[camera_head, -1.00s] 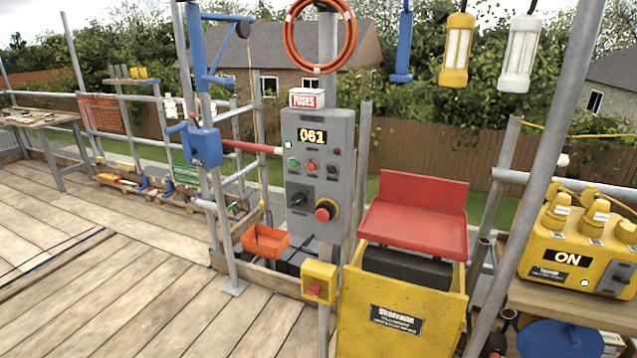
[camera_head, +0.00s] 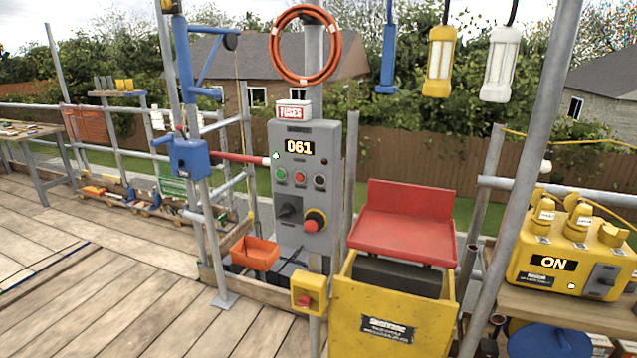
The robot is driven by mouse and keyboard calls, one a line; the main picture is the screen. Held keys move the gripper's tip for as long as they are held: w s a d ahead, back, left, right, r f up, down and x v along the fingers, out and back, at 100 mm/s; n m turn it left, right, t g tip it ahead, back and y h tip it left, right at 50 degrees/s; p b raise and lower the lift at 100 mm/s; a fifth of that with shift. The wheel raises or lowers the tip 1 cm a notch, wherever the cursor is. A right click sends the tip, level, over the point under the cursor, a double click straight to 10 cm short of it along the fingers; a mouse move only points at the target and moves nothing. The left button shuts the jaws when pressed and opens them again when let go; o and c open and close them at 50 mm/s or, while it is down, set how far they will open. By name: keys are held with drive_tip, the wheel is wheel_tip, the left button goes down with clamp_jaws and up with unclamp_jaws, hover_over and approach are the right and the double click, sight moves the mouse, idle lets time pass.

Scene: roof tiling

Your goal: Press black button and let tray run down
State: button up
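A grey control panel (camera_head: 290,218) stands on a post at the middle, with a lit display (camera_head: 299,147) reading 061. Below the display sit a green button (camera_head: 281,174), a red button (camera_head: 300,178) and a dark, black-looking button (camera_head: 319,180) in a row. Lower down are a black rotary switch (camera_head: 289,209) and a red mushroom button (camera_head: 314,221) on a yellow ring. I cannot tell for certain which part is the tray; an orange tray-like bin (camera_head: 254,253) sits low, left of the panel's foot. My gripper is not in view.
A yellow bin with a red lid (camera_head: 403,222) stands right of the panel. A yellow box (camera_head: 309,293) with a red button is on the post. A yellow power box (camera_head: 566,253) marked ON rests on a bench. Scaffold poles flank the panel; the deck (camera_head: 110,285) at left is mostly clear.

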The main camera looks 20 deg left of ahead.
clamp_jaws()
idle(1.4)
